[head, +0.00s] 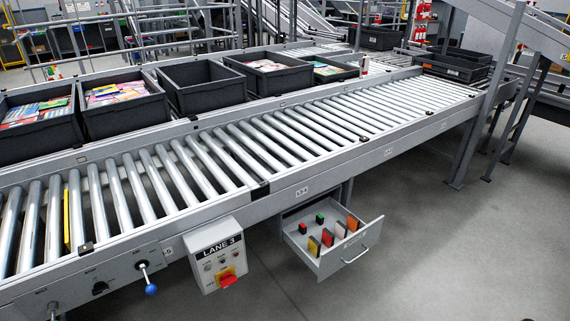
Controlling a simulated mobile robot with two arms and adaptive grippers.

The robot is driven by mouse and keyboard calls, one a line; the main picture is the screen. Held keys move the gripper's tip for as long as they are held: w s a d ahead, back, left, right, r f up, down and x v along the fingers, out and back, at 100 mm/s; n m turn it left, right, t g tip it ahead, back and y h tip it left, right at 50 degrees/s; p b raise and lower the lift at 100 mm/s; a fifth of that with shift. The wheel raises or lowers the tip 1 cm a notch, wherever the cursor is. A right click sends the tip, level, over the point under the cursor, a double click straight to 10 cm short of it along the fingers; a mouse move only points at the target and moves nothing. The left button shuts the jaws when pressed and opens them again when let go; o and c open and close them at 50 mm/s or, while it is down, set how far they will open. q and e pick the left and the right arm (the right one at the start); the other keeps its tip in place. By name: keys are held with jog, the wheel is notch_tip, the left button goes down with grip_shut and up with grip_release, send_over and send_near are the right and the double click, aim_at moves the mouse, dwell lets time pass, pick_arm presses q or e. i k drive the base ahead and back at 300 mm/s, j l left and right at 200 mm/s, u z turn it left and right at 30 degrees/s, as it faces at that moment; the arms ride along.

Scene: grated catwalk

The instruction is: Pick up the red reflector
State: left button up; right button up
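An open grey drawer (301,262) hangs under the conveyor's near side and holds several small coloured pieces. A small red block (303,228) is at its left, near a small green block (320,218). Closer to the front, thin upright pieces stand in a row: a yellow one (314,246), a red-orange one (327,238), a pale pinkish one (340,230) and an orange one (352,223). They are too small to tell for sure which is the red reflector. Neither of my grippers is in view.
The roller conveyor (215,160) runs above the drawer. A LANE 3 control box (215,255) with a red switch (227,277) and a blue-knobbed lever (151,289) stick out to the drawer's left. The drawer's handle (356,256) faces open grey floor (430,250).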

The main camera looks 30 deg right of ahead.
aim_at(328, 238)
jog(key=z, duration=1.3)
